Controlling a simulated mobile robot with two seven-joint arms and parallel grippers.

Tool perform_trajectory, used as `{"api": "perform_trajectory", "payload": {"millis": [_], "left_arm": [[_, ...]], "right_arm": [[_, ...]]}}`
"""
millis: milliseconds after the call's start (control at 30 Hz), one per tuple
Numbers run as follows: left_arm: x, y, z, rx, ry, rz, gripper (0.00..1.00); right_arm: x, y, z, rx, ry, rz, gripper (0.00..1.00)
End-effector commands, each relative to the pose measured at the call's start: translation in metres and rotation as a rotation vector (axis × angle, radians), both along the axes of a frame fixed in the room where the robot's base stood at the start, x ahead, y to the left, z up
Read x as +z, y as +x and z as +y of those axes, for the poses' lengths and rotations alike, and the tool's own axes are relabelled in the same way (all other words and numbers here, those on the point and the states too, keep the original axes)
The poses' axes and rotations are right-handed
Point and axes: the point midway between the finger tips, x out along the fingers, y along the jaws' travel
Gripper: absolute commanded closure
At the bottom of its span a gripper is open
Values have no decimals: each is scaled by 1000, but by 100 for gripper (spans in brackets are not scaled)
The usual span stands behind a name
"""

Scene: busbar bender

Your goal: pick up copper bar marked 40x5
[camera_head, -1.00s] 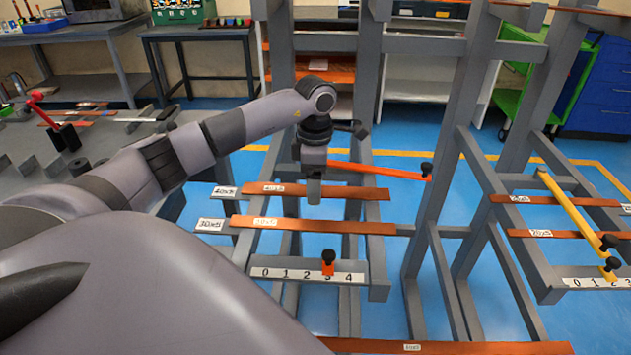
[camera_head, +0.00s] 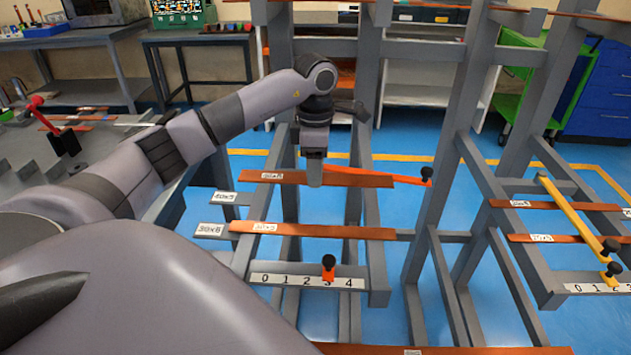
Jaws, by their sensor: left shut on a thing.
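The copper bar (camera_head: 350,179) lies level across the view, a little above the upper rack arms. Its white label (camera_head: 271,176) is too blurred to read for certain. Beside it the rack arm carries a tag (camera_head: 224,197) that appears to read 40x5. My left gripper (camera_head: 315,172) points down and is shut on this bar near its middle; the gripper hides a small part of it. My right gripper is not in view.
A second copper bar (camera_head: 330,231) rests on the lower rack arms by a 30x5 tag (camera_head: 209,229). A red-orange rod with a black knob (camera_head: 427,174) is close behind the held bar. A numbered scale (camera_head: 308,281) sits below. More bars lie on the right rack (camera_head: 555,238).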

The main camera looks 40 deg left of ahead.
Motion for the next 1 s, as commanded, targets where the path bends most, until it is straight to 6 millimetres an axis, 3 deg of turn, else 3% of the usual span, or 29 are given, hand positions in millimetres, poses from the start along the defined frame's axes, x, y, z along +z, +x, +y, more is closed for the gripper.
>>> {"api": "perform_trajectory", "payload": {"millis": [200, 500, 700, 1000], "left_arm": [[53, 1, 0, 0, -1, -9, 100], [113, 0, 0, 0, 0, -6, 100], [137, 0, 0, 0, 0, -4, 100], [153, 0, 0, 0, 0, -3, 100]], "right_arm": [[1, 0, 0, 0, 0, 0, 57], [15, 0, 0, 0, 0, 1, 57], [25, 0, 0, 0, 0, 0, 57], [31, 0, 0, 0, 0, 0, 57]]}}
